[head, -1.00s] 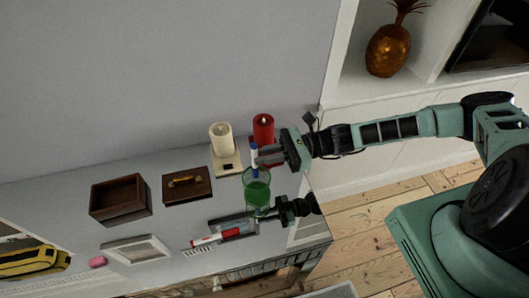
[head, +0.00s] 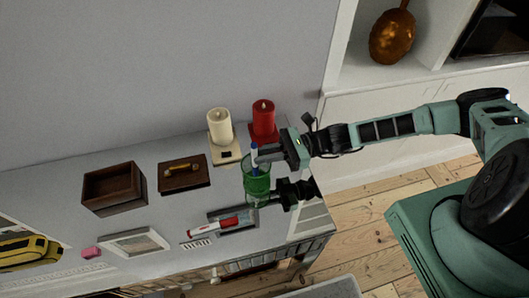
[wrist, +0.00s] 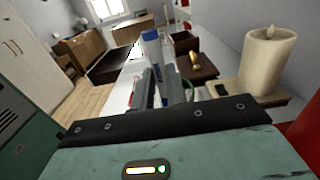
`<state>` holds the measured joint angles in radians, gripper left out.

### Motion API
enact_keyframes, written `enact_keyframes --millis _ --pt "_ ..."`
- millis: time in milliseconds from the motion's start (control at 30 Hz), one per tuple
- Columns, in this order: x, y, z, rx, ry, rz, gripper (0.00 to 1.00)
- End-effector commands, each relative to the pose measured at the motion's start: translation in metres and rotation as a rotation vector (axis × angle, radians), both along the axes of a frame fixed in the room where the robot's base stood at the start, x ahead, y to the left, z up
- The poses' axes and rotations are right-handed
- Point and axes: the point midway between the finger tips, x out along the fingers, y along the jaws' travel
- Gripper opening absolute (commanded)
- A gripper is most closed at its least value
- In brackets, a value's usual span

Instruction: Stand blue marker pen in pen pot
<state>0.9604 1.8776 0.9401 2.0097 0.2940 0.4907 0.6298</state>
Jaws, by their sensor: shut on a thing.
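The blue marker pen (head: 254,154), white with a blue cap, is held upright in my gripper (head: 264,156). The gripper is shut on it at the upper part, over the pen pot. The pen pot (head: 257,188) is a see-through green cup standing on the cabinet top. The marker's lower part appears to be inside the pot's mouth; I cannot tell whether its tip touches the bottom. In the wrist view the blue cap (wrist: 150,36) stands above the fingers, and a bit of green pot rim (wrist: 188,89) shows behind them.
A cream candle (head: 220,125) and a red candle (head: 263,118) stand behind the pot. A red-and-white marker (head: 214,227) lies at a grey tray (head: 240,212) in front. A brown lidded box (head: 183,173) and an open wooden box (head: 114,187) are on the left.

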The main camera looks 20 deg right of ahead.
Motion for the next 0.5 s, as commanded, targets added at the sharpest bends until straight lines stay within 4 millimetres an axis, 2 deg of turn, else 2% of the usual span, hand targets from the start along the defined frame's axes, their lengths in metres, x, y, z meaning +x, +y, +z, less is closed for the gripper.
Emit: enact_keyframes --millis 100,133,200,500 --pt "0.0 0.0 0.0003 0.0 0.0 0.0 0.0" --pt "0.0 0.0 0.0003 0.0 0.0 0.0 0.22" --pt "0.0 0.0 0.0003 0.0 0.0 0.0 0.39" --pt "0.0 -0.0001 0.0002 0.0 0.0 0.0 0.39"
